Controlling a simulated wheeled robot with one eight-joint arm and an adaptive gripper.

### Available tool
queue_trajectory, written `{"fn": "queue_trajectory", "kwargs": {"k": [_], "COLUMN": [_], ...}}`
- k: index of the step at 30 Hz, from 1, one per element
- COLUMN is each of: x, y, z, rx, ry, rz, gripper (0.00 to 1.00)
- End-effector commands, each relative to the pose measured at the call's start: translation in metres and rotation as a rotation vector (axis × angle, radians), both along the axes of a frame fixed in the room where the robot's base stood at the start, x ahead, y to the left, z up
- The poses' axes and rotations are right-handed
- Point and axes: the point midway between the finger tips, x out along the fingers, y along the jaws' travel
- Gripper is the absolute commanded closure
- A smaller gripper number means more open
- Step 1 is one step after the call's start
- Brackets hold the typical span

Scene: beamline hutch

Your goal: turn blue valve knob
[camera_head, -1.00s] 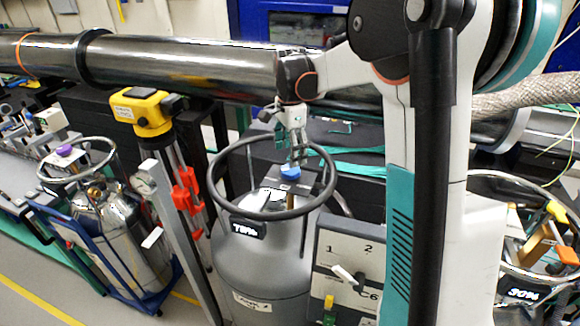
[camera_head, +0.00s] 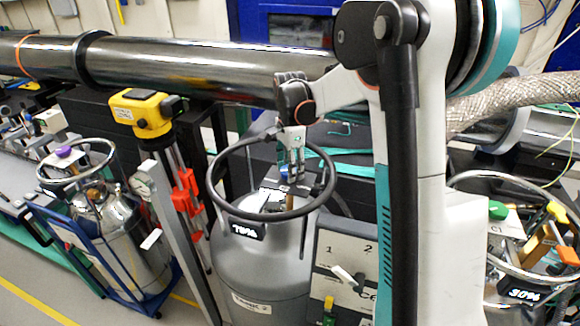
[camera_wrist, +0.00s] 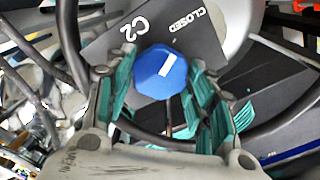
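The blue valve knob (camera_wrist: 160,72) is faceted, with a white mark on its top. It sits by a dark plate (camera_wrist: 185,28) lettered "C2" and "CLOSED". My gripper (camera_wrist: 155,82) is open, with one teal-padded finger on each side of the knob in the wrist view. I cannot tell whether the pads touch it. In the head view my gripper (camera_head: 292,172) points down inside the ring handle (camera_head: 222,192) of the grey tank (camera_head: 262,262) and mostly hides the knob.
The ring handle surrounds the valve closely. A yellow instrument (camera_head: 147,112) on a stand is to the left, and a large dark pipe (camera_head: 190,65) runs behind. A tank with a purple knob (camera_head: 63,152) is far left; one with a green knob (camera_head: 498,210) is right.

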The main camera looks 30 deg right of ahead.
Motion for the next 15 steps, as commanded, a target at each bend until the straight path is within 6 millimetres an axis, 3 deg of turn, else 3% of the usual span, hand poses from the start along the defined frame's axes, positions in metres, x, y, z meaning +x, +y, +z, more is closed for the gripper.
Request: {"fn": "queue_trajectory", "kwargs": {"k": [15], "x": [0.0001], "y": [0.0], "z": [-0.0006], "rx": [0.0], "ry": [0.0], "rz": [0.125], "gripper": [0.74]}}
